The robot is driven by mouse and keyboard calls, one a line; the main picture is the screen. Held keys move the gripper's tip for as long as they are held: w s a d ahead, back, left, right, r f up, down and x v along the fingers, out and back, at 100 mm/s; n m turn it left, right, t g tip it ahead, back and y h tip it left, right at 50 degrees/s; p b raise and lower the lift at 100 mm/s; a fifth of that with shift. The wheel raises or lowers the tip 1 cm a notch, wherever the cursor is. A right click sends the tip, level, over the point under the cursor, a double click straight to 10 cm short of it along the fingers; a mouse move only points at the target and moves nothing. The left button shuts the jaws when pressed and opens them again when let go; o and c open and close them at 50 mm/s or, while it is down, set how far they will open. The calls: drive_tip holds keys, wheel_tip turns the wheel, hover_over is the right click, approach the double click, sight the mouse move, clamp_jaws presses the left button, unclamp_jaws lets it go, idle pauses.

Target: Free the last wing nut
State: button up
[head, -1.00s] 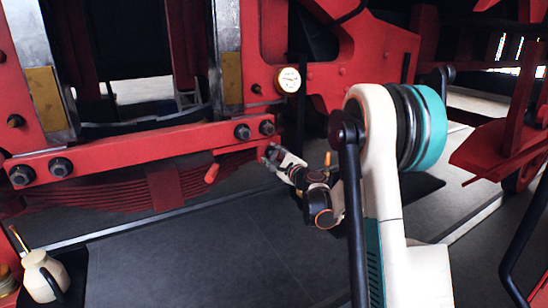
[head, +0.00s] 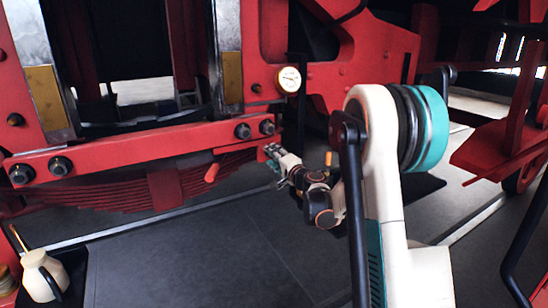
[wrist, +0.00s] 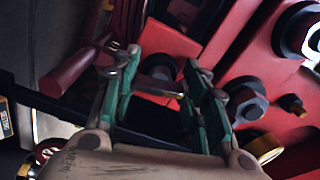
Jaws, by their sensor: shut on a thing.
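My gripper (head: 272,152) is at the right end of the red beam, just below its large dark nuts. In the wrist view its two green-sided fingers (wrist: 158,88) stand apart, with a small metal piece (wrist: 155,86) spanning between them. This piece appears to be the wing nut, and the fingers are shut on it. Its wings cannot be made out clearly. Dark red metalwork lies right behind it, and I cannot tell whether the piece still touches a stud. In the head view the piece is too small to see.
Large hex nuts (head: 242,131) stick out of the beam. A white-faced gauge (head: 289,79) is above. A cream oil can (head: 42,272) stands at the lower left. The dark floor in front is clear.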

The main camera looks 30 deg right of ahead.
drive_tip(key=shift+n, duration=0.6)
drive_tip(key=shift+f, duration=0.1)
drive_tip(key=o, duration=1.1)
drive_tip(key=s, duration=1.2)
drive_tip(key=shift+d, duration=0.15)
